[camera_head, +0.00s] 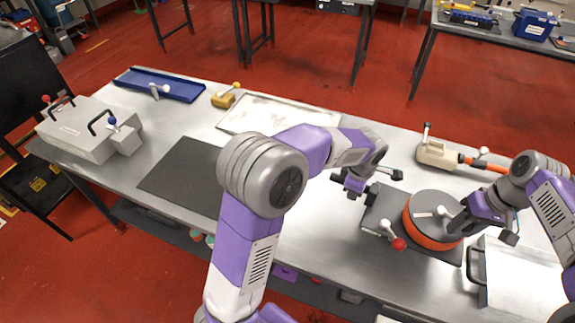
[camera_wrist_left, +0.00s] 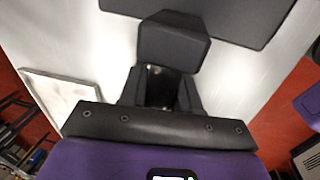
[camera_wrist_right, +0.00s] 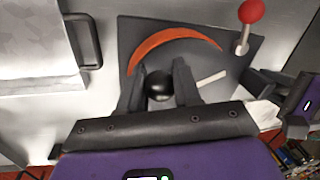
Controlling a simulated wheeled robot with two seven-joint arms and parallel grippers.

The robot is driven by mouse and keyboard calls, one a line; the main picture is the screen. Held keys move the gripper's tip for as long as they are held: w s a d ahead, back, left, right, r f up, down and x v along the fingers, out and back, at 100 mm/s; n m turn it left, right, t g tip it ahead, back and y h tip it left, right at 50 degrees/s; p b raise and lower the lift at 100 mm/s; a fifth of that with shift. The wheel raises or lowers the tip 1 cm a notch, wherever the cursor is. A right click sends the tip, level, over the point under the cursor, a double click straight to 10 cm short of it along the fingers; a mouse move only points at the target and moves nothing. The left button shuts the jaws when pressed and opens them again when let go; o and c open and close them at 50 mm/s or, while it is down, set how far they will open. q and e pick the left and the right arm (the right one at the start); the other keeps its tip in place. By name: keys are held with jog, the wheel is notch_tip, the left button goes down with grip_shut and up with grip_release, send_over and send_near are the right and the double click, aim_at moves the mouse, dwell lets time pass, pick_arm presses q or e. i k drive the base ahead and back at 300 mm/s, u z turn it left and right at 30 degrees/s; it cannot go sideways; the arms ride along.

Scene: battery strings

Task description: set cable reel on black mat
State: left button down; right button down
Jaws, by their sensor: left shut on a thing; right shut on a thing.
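The cable reel (camera_head: 427,232), a grey disc with an orange rim, sits on a dark grey plate (camera_head: 384,211) at the right of the table. The plate bears a red-knobbed lever (camera_head: 398,243). My right gripper (camera_head: 463,222) is shut on a black knob (camera_wrist_right: 160,86) at the reel; the orange rim (camera_wrist_right: 176,40) shows in the right wrist view. The black mat (camera_head: 180,178) lies bare in its visible part, left of centre, partly behind my left arm. My left gripper (camera_head: 355,186) is shut on a dark block (camera_wrist_left: 173,47), left of the plate; what it belongs to is unclear.
A white box with a black handle (camera_head: 530,278) stands close at front right. A beige tool (camera_head: 437,154) lies behind the reel. A whitish tray (camera_head: 232,121), blue tray (camera_head: 185,88) and yellow device (camera_head: 223,100) lie at the back. A grey case (camera_head: 78,138) stands far left.

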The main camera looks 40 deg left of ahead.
aim_at(199, 172)
jog(key=z, duration=2.4)
jog(key=k, duration=2)
jog(key=u, duration=2.45)
